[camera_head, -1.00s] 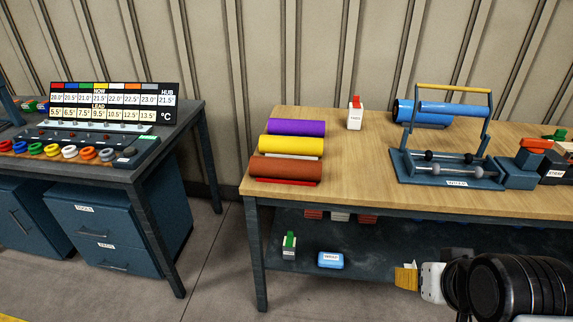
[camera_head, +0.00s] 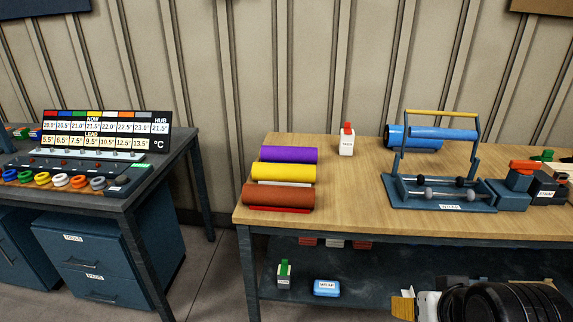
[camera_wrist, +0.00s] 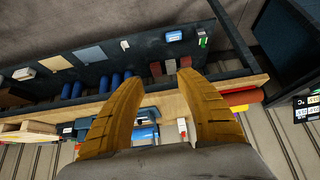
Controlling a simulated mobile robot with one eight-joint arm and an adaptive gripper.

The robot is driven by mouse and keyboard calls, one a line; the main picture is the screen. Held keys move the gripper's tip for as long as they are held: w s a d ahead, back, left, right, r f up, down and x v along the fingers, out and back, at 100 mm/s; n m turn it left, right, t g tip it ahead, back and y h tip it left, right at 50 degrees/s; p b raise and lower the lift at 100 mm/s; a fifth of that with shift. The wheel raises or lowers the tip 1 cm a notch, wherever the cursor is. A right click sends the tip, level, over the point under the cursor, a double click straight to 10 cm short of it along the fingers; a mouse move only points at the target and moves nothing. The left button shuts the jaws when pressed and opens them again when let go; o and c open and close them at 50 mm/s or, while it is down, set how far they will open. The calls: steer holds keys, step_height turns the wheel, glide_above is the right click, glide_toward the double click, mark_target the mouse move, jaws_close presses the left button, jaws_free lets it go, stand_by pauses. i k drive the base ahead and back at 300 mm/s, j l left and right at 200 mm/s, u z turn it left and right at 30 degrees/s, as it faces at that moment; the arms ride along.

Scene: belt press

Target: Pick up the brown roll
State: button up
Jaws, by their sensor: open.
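The brown roll (camera_head: 279,195) lies at the front left of the wooden table, nearest the table's front edge. The yellow roll (camera_head: 284,173) and the purple roll (camera_head: 289,154) lie behind it in a row. In the wrist view a reddish-brown roll end (camera_wrist: 243,97) shows at the right, beyond my right finger. My gripper (camera_wrist: 153,57) is open and empty in the wrist view, with its two tan fingers apart. In the head view only a tan part of it shows at the bottom, right of and below the brown roll and apart from it.
A blue press (camera_head: 442,185) stands on the wooden table (camera_head: 345,203), right of the rolls. A white bottle with a red cap (camera_head: 347,142) stands behind. The tabletop between rolls and press is clear. A lower shelf (camera_head: 375,290) holds small boxes. A dark bench with a display (camera_head: 107,132) stands left.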

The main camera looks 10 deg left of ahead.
mark_target(266, 195)
steer(key=i+j, duration=0.35)
steer(key=i, duration=0.2)
steer(key=i+j, duration=0.4)
steer(key=i, duration=0.2)
steer(key=j+u, duration=0.05)
